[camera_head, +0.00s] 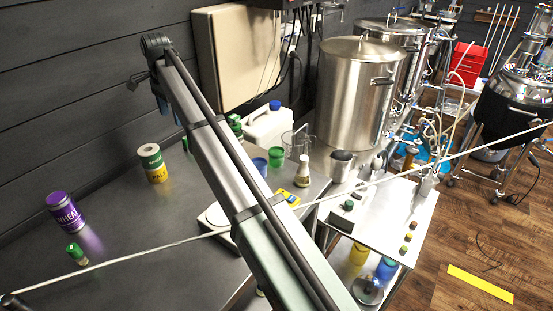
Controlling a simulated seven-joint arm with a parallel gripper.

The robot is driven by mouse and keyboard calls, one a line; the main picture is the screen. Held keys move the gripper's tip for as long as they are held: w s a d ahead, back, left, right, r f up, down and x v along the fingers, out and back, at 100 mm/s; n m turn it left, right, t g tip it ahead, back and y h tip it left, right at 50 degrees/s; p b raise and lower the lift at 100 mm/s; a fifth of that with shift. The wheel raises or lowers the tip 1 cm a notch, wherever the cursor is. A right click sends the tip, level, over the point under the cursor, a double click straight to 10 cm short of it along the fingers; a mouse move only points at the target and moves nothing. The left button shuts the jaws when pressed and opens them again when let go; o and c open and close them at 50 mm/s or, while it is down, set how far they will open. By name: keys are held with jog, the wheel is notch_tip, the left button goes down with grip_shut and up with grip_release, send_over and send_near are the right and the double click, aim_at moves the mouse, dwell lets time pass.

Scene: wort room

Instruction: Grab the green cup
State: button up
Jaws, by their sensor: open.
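The green cup (276,157) stands upright on the dark metal counter (130,235), right of my raised arm. A blue cup (260,166) stands close at its left, partly covered by my arm. My arm crosses the picture from the bottom to the upper left and bends at its far end. Nothing visible touches the green cup.
A white jug with a blue cap (268,127) stands behind the cups, and a clear pitcher (298,143) and a pale flask (303,172) to their right. A large steel kettle (352,100) stands at the back right. The counter's left part is mostly clear around several containers.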

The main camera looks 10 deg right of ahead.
jog(key=w+d+m, duration=0.1)
jog(key=w+d, duration=0.2)
jog(key=d, duration=0.7)
jog(key=n+t+y, duration=0.2)
jog(key=n, duration=1.6)
send_over(277, 157)
jog(key=d, duration=0.1)
notch_tip(277, 157, down, 5)
jog(key=shift+t, duration=0.3)
jog(key=x, duration=0.8)
jog(key=shift+d+f, duration=0.25)
jog(key=shift+d+x, duration=0.25)
jog(key=shift+x, duration=1.05)
jog(key=shift+d+x, duration=0.2)
jog(key=shift+x, duration=1.1)
